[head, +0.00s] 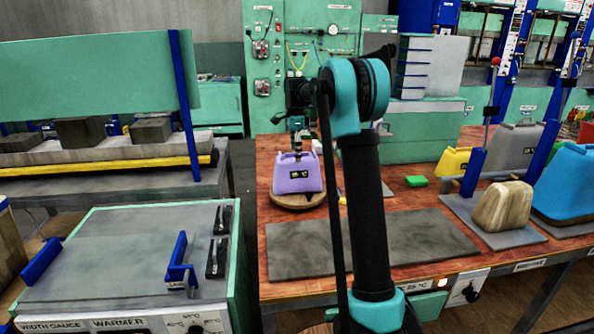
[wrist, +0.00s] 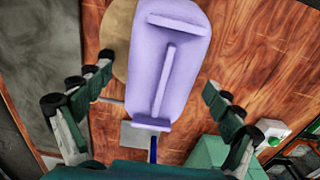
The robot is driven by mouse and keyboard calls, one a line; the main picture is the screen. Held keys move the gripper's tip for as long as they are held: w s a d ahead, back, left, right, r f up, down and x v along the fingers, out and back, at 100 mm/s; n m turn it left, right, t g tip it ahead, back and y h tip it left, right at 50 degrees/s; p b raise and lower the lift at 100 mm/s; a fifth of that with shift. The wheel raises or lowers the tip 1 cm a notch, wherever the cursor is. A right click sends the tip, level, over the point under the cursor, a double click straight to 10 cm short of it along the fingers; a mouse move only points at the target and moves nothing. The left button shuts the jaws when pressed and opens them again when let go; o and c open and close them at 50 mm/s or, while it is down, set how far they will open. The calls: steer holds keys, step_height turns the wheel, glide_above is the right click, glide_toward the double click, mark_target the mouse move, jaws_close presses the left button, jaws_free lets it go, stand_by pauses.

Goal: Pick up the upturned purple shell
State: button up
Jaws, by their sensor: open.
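The upturned purple shell (head: 297,174) stands on a round wooden board (head: 296,200) on the red-brown workbench in the head view. It carries a small dark display label on its front. In the wrist view the shell (wrist: 167,65) shows from above, with a raised rib along its top and a crossbar at the far end. My gripper (wrist: 160,90) is open in the wrist view, with its fingers spread to the left and right of the shell's near end. I see no finger touching the shell.
Grey mats (head: 430,235) lie in front of the shell on the bench. A wooden block (head: 503,207), a blue shell (head: 567,185) and a yellow shell (head: 453,161) stand to the right. A warmer (head: 120,260) stands at left.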

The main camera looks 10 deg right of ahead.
mark_target(296, 164)
steer(key=shift+w+f, duration=0.2)
steer(key=shift+f, duration=2.5)
steer(key=shift+c, duration=0.4)
steer(key=c, duration=1.3)
steer(key=shift+o, duration=0.2)
steer(key=shift+r, duration=0.1)
